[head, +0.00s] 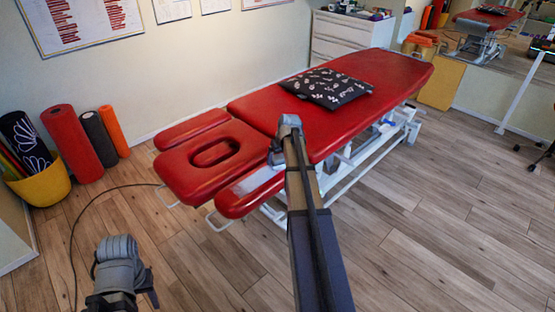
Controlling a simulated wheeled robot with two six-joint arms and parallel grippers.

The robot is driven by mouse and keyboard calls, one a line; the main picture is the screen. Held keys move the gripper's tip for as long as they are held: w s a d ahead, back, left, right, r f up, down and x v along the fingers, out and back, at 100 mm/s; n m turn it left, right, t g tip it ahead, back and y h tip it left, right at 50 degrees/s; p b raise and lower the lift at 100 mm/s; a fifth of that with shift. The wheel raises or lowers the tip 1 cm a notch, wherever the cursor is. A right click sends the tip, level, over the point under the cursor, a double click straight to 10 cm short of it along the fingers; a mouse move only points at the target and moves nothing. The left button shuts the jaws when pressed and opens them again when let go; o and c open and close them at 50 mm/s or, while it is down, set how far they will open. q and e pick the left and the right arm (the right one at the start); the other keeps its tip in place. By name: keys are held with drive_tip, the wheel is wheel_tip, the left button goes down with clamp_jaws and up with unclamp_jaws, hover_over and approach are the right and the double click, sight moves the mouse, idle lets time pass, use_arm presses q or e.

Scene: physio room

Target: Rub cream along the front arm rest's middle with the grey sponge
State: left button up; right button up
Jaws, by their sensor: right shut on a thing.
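The red treatment table has a front arm rest (236,203), the padded piece on its near side beside the face-hole section. A pale grey-white patch, which looks like cream (257,181), lies along the middle of its top. My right gripper (279,154) is over the inner end of this rest, shut on a small grey thing that looks like the grey sponge (275,159). The sponge is mostly hidden by the gripper and arm; I cannot tell whether it touches the rest. My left gripper (118,250) is low at the left, away from the table; its fingertips are not clear.
A black patterned pillow (326,87) lies on the table's main section (385,75). The back arm rest (191,129) is on the wall side. Rolled mats (72,143) and a yellow basket (45,184) stand at left. A cable (78,219) crosses the floor.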

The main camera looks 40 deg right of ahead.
drive_tip(key=shift+w+d, duration=0.2)
drive_tip(key=shift+d, duration=1.5)
drive_tip(key=shift+w+d, duration=0.15)
drive_tip(key=shift+d, duration=0.6)
drive_tip(key=shift+w+d, duration=0.1)
drive_tip(key=shift+d, duration=0.9)
drive_tip(key=shift+s+a, duration=0.15)
drive_tip(key=shift+a, duration=0.75)
drive_tip(key=shift+s+a, duration=0.15)
drive_tip(key=shift+a, duration=0.75)
drive_tip(key=shift+s+a, duration=0.15)
drive_tip(key=shift+a, duration=1.6)
